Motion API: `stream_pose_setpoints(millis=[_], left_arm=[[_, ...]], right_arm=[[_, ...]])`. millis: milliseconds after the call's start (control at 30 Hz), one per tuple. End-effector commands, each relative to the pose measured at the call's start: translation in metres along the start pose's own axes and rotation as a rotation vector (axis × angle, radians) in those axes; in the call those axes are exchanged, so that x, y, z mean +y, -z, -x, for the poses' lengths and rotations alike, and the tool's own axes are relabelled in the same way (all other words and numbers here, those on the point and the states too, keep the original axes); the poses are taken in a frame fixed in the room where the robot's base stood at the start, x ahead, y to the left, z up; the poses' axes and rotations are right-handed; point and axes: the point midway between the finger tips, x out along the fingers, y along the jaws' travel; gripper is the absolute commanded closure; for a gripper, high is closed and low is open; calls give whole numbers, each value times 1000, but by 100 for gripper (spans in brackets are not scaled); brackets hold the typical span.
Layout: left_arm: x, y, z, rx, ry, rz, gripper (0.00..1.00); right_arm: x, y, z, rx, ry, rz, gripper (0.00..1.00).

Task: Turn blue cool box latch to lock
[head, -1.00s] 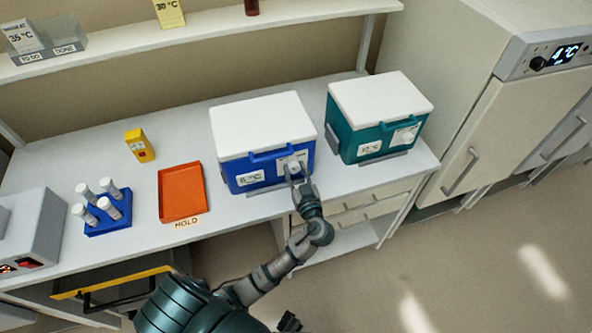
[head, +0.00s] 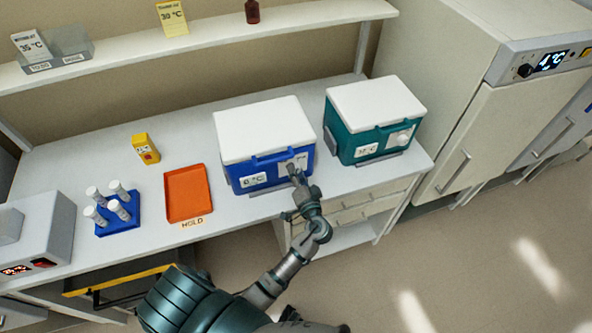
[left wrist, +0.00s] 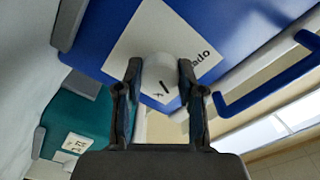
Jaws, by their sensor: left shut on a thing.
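The blue cool box (head: 262,145) with a white lid stands on the bench, its lid closed. Its front carries a 6 °C label and a white plate with the latch knob. In the left wrist view the white round latch knob (left wrist: 161,78) sits on a white plate (left wrist: 150,45) on the blue wall (left wrist: 228,30). My left gripper (left wrist: 160,85) has one finger on each side of the knob and is shut on it. In the head view the left gripper (head: 296,178) hides most of the knob. My right gripper is not in view.
A teal cool box (head: 372,118) stands close to the right. An orange tray (head: 186,194), a blue rack (head: 118,214) with several tubes and a yellow box (head: 145,148) are to the left. A fridge (head: 470,130) stands beyond the bench's right end.

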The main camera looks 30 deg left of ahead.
Motion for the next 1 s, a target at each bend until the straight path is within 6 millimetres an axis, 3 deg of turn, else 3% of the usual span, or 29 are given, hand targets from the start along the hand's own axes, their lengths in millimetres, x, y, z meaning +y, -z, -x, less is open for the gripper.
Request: stream_pose_setpoints(millis=[500,1000], left_arm=[[-1,2,-1,3,2,-328,97],[1,1,0,3,1,-387,97]], right_arm=[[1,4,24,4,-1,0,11],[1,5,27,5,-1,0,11]])
